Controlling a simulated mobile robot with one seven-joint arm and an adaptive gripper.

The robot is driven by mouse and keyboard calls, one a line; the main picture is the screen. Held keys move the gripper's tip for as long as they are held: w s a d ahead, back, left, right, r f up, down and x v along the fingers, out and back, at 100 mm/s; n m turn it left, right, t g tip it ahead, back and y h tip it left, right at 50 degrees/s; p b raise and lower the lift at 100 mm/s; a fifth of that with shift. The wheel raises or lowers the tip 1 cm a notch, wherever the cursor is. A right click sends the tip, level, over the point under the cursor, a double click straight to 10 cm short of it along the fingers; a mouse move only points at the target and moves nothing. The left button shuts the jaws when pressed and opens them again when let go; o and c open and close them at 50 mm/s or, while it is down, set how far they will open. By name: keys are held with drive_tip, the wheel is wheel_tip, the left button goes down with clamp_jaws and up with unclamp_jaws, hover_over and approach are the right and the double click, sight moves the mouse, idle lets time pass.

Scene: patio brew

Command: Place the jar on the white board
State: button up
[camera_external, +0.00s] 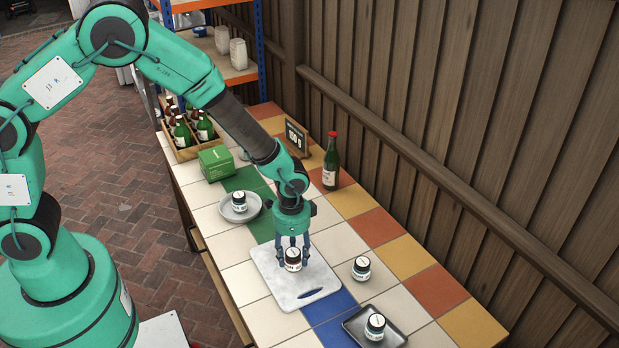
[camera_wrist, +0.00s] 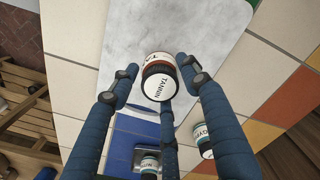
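A dark jar with a white label reading "TANNIN" (camera_external: 293,262) stands on the white board (camera_external: 268,281). The jar also shows in the wrist view (camera_wrist: 159,82), with the board (camera_wrist: 185,25) behind it. My gripper (camera_external: 293,250) is low over the board, its blue fingers around the jar. In the wrist view, the fingers of my gripper (camera_wrist: 160,82) are spread, with narrow gaps at the jar's sides. Contact at the finger by its lid is hard to tell.
Other jars stand on a round plate (camera_external: 253,212), on the bare tiles (camera_external: 361,269) and on a dark tray (camera_external: 400,338). A green bottle (camera_external: 331,165), a small sign (camera_external: 297,138), a green box (camera_external: 216,163) and a bottle crate (camera_external: 180,153) stand farther back. A wooden fence runs along the right.

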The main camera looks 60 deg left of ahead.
sight(293, 252)
drive_tip(key=shift+o, duration=0.7)
drive_tip(key=shift+r, duration=0.15)
wheel_tip(293, 252, up, 12)
drive_tip(key=p, duration=0.2)
drive_tip(key=shift+p, duration=0.3)
drive_tip(key=shift+r, duration=0.15)
